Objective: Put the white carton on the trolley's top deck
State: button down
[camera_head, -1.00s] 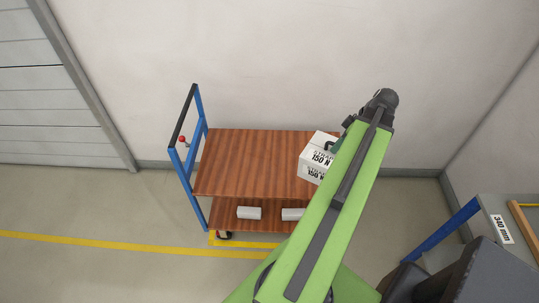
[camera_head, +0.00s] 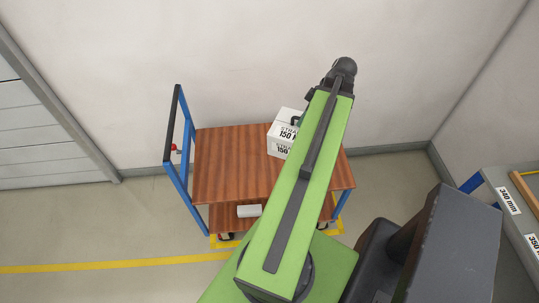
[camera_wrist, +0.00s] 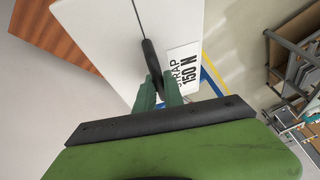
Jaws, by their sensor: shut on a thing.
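The white carton (camera_head: 281,140), with black lettering reading 150 N, shows in the head view over the back right part of the trolley's brown top deck (camera_head: 225,170). In the wrist view the carton (camera_wrist: 110,40) fills the upper middle, with the deck (camera_wrist: 45,40) at the upper left. My gripper (camera_wrist: 162,92), with green fingers, is shut on the carton's black handle (camera_wrist: 152,58). My arm hides most of the gripper in the head view. I cannot tell whether the carton's underside touches the deck.
The trolley's blue push frame (camera_head: 180,183) stands at its left end. A light roll (camera_head: 249,211) lies on the lower deck. The top deck's left part is bare. A wall is close behind. A grey bench (camera_head: 520,215) with number labels stands at the right.

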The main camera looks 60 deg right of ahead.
jog(key=shift+s+d+f+m+b, duration=0.15)
jog(key=shift+d+f+m+b, duration=0.15)
jog(key=shift+f+m+b, duration=0.15)
jog(key=s+d+f+m+h+b, duration=0.1)
jog(key=d+f+m+b, duration=0.1)
jog(key=m, duration=0.2)
jog(key=s+d+f+m+h+b, duration=0.2)
jog(key=d+f+m+b, duration=0.1)
jog(key=m, duration=0.1)
jog(key=s+d+f+m+h+b, duration=0.1)
jog(key=d+f+m+h+b, duration=0.1)
jog(key=m, duration=0.3)
jog(key=shift+s+d+f+g+b, duration=0.25)
jog(key=shift+d+f+g+b, duration=0.2)
jog(key=shift+f+b, duration=0.2)
jog(key=s+d+f+m+g+h+b, duration=0.1)
jog(key=s+d+f+m+g+b, duration=0.4)
jog(key=m, duration=1.1)
jog(key=shift+d+f+g+b, duration=0.45)
jog(key=shift+d+f+b, duration=1.45)
jog(key=shift+d, duration=0.55)
